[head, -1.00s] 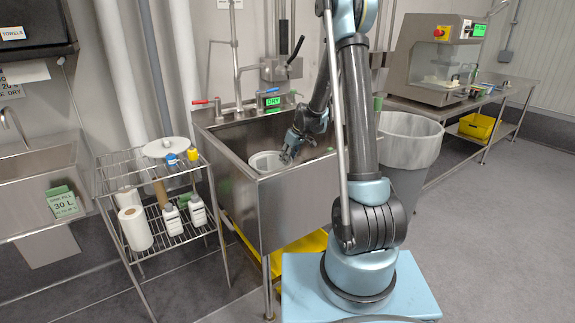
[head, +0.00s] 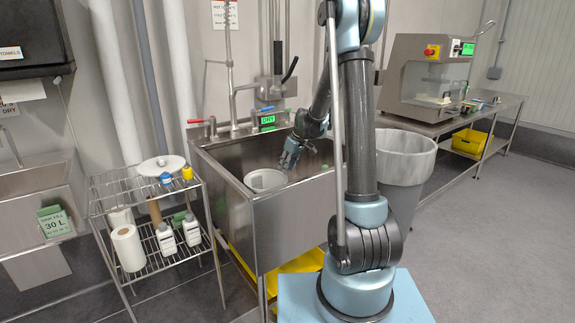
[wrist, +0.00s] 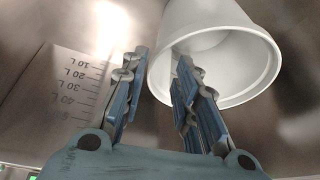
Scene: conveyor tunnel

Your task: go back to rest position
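My gripper (head: 287,161) is inside the steel sink, reached from the right by my arm and pointing down. A white bucket (head: 265,180) stands upright in the sink, just left of and below the gripper. In the wrist view my gripper (wrist: 160,58) has its two blue-grey fingers spread apart with a gap between them. The bucket (wrist: 235,45) lies beyond them, its open mouth facing the camera. The right finger overlaps the mouth and the left finger is outside the rim. I see nothing clamped; whether a finger touches the rim is unclear.
The sink (head: 255,230) has high walls around the gripper, with taps and a green DRY display (head: 268,119) behind. A wire rack (head: 150,190) stands left. A grey bin (head: 405,160) stands right, behind my arm. Floor at the right is clear.

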